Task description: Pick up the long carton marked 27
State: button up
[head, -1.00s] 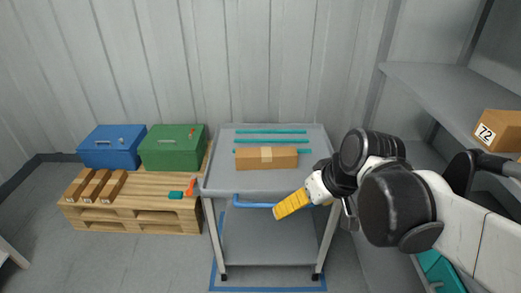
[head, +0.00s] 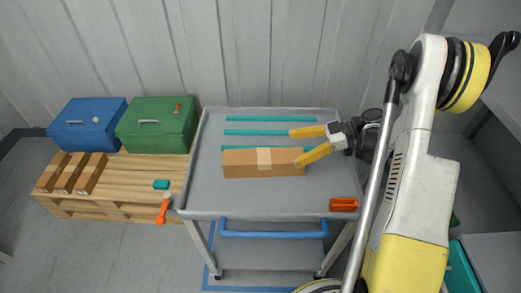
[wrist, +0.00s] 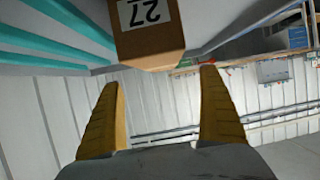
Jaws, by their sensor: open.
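The long carton (head: 240,164) is brown with a paler tape band and lies crosswise on the grey cart top. In the wrist view its end face carries a white label reading 27; this carton end (wrist: 148,42) is beyond and above the fingertips, roughly between them. My gripper (head: 293,148) has yellow fingers, spread apart and empty, at the carton's right end. In the head view the nearer finger overlaps the carton's right end; I cannot tell whether it touches. The fingers also show in the wrist view (wrist: 160,88).
The grey cart (head: 195,190) has teal strips (head: 254,132) behind the carton and an orange-red block (head: 343,204) at its front right. A wooden pallet (head: 120,190) at left holds blue (head: 88,128) and green boxes (head: 157,130) and small cartons. The cart's front left is clear.

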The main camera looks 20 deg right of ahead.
aim_at(266, 156)
jog(key=shift+a+f, duration=0.2)
jog(key=shift+f, duration=0.05)
jog(key=b+x, duration=0.1)
jog(key=x, duration=0.4)
jog(key=shift+s+r+b, duration=0.1)
jog(key=shift+s+b, duration=0.05)
jog(key=shift+b, duration=0.2)
jog(key=b+x, duration=0.1)
jog(key=x, duration=0.1)
jog(key=b+x, duration=0.1)
jog(key=x, duration=0.2)
jog(key=shift+a+r+b, duration=0.15)
jog(key=shift+a+b, duration=0.15)
jog(key=shift+r, duration=0.1)
jog(key=c, duration=1.5)
jog(key=shift+w, duration=0.25)
